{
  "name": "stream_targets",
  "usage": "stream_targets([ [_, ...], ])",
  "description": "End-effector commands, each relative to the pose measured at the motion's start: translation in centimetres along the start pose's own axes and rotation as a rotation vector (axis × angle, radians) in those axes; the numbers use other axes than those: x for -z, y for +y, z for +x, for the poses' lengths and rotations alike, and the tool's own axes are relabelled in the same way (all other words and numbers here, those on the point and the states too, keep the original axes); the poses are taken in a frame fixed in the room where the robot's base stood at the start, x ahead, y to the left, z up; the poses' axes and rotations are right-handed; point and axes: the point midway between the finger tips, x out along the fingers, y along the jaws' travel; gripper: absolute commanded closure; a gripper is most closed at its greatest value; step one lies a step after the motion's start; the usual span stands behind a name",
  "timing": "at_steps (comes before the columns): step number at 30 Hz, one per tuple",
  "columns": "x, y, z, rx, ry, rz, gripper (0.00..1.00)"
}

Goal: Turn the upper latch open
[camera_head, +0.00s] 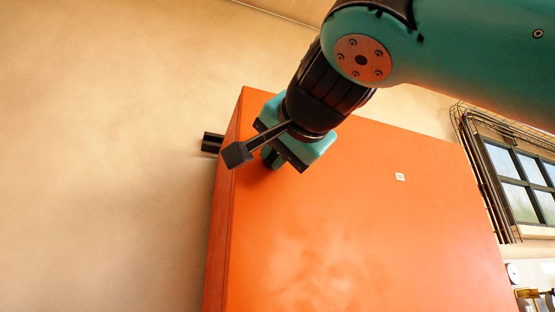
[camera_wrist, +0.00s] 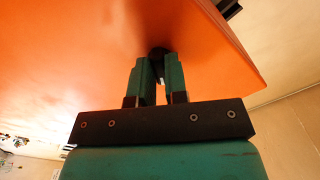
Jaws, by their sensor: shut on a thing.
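The orange cabinet (camera_head: 330,235) fills the middle of the head view, and my gripper (camera_head: 270,160) is at its upper left front, close to the edge. In the wrist view my gripper (camera_wrist: 159,82) has its two green fingers close together, shut on a small dark piece at their tips, which is the upper latch (camera_wrist: 158,53). It sits against the orange cabinet face (camera_wrist: 80,50). The latch's shape and turn are mostly hidden by the fingers. In the head view my gripper and wrist cover the latch.
A dark bracket (camera_head: 212,142) sticks out behind the cabinet's left edge. A small white label (camera_head: 400,177) is on the cabinet face. A window (camera_head: 520,180) with wire cables is on the right wall. The wall to the left is bare.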

Motion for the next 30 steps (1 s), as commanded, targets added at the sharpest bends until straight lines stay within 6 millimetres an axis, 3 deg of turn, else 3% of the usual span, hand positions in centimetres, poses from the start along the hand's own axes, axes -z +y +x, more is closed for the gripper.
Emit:
stream_targets([
  [18,-0.09,-0.04,0.02,0.0,0.0,0.572,1.0],
  [30,0.01,-0.11,0.01,0.0,0.0,0.81,1.0],
])
